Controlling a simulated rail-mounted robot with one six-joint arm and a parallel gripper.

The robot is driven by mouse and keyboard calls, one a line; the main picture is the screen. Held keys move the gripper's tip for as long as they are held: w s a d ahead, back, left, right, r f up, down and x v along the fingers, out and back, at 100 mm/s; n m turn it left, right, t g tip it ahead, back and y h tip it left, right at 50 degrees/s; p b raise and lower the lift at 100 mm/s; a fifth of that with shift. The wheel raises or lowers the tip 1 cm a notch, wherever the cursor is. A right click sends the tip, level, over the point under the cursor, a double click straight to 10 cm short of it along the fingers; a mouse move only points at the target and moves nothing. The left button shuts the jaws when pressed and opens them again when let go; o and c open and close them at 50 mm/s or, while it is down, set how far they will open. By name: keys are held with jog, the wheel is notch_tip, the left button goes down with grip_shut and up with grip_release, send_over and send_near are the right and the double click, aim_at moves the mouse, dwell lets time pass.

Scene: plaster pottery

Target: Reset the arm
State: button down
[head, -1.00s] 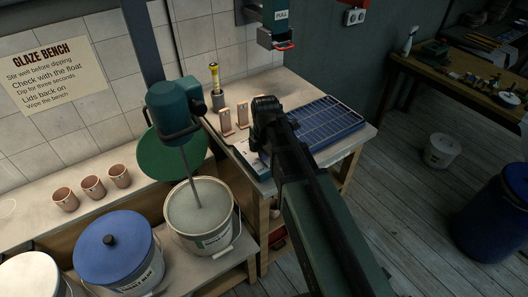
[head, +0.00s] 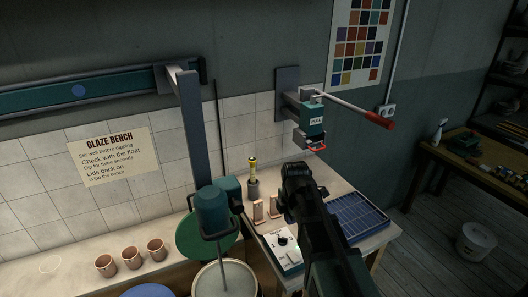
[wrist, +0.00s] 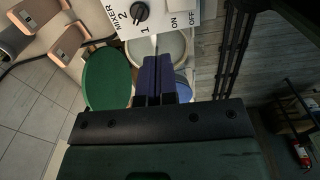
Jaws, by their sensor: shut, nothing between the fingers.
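My gripper (wrist: 158,80) shows in the wrist view as two dark blue fingers, closed together with nothing between them. In the head view my arm reaches up from the lower right, and its wrist end is above the bench, in front of the tile stands and beside the white mixer control box (head: 286,248). I cannot make out the fingertips there. In the wrist view the control box (wrist: 155,14), with its dial and ON/OFF marks, lies beyond the fingers. The fingers look apart from everything, though depth is hard to judge.
The mixer (head: 213,208) stands with its shaft down in a bucket (head: 225,280). A green lid (head: 196,240), several clay cups (head: 132,258) and a blue rack (head: 355,215) are around. A wall press with a red-tipped lever (head: 375,118) is above.

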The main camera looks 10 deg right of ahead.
jog(key=s+f+m+b, duration=0.4)
jog(key=s+m, duration=1)
jog(key=m, duration=0.7)
jog(key=shift+d+f, duration=0.15)
jog(key=shift+d, duration=0.25)
dwell(5.5)
